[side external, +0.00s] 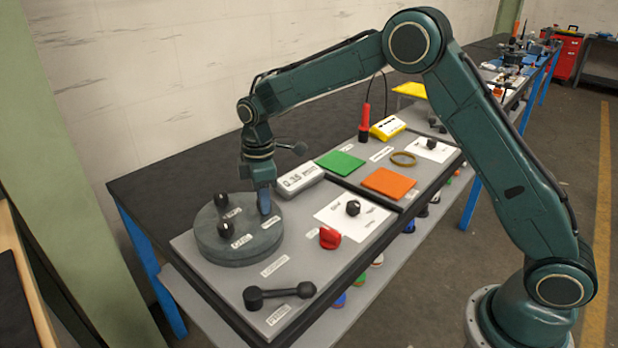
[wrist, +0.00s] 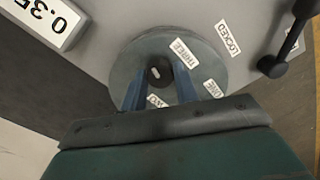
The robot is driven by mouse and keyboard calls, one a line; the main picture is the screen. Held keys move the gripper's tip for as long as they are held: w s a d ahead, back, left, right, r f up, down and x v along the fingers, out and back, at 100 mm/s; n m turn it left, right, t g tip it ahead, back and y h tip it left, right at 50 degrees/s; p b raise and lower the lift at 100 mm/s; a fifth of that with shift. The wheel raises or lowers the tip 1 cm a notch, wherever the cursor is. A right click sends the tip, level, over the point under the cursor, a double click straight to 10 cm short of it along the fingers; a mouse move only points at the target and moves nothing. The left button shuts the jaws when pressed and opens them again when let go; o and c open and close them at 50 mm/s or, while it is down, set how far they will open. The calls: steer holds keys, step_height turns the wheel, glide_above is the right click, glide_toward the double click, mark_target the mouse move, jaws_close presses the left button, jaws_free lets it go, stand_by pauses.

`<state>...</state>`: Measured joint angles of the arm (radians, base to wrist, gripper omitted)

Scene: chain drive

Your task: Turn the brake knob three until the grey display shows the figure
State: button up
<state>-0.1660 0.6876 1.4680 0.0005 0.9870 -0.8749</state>
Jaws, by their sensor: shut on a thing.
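The grey display (side external: 299,179) stands behind the round disc and reads 0.35; it also shows in the wrist view (wrist: 47,18). The round grey disc (side external: 237,255) carries dark knobs and white labels. My gripper (side external: 264,208) points down at its right side. In the wrist view, my gripper (wrist: 159,86) has its blue fingers shut on a dark knob (wrist: 157,70) beside the label THREE (wrist: 184,53). Two other knobs, one at the back left (side external: 221,200) and one at the front left (side external: 226,230), stand free. In the side view my fingers hide the held knob.
A black lever (side external: 280,294) lies at the panel's front, near the LOCKED label (wrist: 227,38). A red knob (side external: 330,238) and a black knob on a white plate (side external: 335,215) stand to the right. Green (side external: 340,162) and orange (side external: 389,183) pads lie farther back.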

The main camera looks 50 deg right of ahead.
steer(key=shift+n, duration=0.5)
steer(key=o, duration=1)
steer(key=shift+r, duration=0.1)
step_height(320, 180, up, 14)
steer(key=shift+f, duration=0.15)
stand_by(0.4)
